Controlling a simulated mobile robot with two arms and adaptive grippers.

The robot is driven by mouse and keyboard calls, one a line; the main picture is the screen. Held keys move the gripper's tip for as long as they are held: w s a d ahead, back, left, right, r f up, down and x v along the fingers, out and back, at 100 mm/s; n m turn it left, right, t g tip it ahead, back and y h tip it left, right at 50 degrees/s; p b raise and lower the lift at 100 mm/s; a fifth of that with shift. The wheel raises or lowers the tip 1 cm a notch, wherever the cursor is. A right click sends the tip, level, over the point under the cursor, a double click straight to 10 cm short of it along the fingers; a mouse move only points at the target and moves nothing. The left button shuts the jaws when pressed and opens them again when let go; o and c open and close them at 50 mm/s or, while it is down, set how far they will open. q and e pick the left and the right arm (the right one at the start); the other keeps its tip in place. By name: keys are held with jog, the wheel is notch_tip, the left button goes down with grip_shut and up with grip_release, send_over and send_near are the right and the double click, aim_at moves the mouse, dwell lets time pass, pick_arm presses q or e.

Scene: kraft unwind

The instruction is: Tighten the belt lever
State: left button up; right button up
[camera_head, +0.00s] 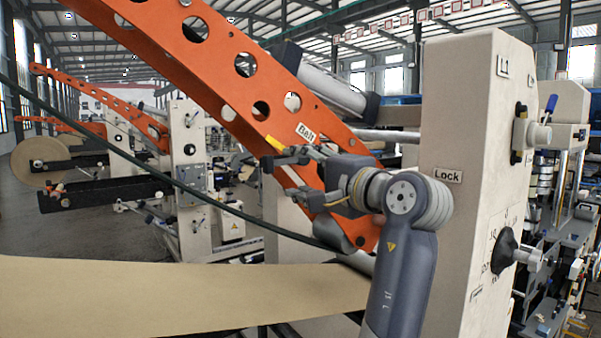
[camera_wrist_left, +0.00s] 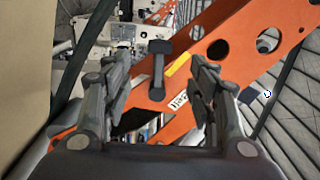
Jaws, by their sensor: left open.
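My left gripper (camera_head: 281,177) is at the orange perforated arm (camera_head: 228,78), below its "Belt" label (camera_head: 306,133). In the left wrist view the gripper (camera_wrist_left: 158,82) is open, with one finger on each side of a dark grey T-shaped lever (camera_wrist_left: 158,68). The lever stands out near the orange arm (camera_wrist_left: 212,22), beside a yellow mark (camera_wrist_left: 180,64) and the partly covered label (camera_wrist_left: 181,99). The fingers look apart from the lever. My right gripper is not in view.
A beige machine column (camera_head: 467,110) with a "Lock" label stands right of my left arm. It carries a blue-handled lever (camera_head: 549,108) and a black knob (camera_head: 505,250). A brown paper web (camera_head: 150,298) spans the lower left. A dark belt (camera_head: 130,158) crosses diagonally behind the gripper.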

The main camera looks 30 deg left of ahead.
aim_at(283, 160)
pick_arm(q)
jog(key=shift+f, duration=0.1)
jog(key=c, duration=0.4)
jog(key=f+b, duration=0.1)
jog(key=b, duration=0.1)
jog(key=a+f+m+y+b, duration=0.1)
jog(key=shift+s+f+g+b, duration=0.1)
jog(key=shift+f+g+b, duration=0.2)
jog(key=shift+b, duration=0.05)
grip_shut()
notch_tip(283, 160, down, 14)
jog(key=w+a+f+m+t+y+b, duration=0.1)
jog(key=w+a+m+t+y+b, duration=0.15)
jog(key=m+y+b, duration=1.1)
jog(key=w+a+r+m+h, duration=0.1)
jog(key=a+r+h, duration=0.1)
jog(key=r, duration=0.4)
jog(key=w+a+r+m+h+b, duration=0.1)
jog(key=a+r+h, duration=0.2)
jog(key=a+r, duration=0.1)
jog(key=shift+a+r, duration=0.35)
jog(key=shift+r, duration=0.55)
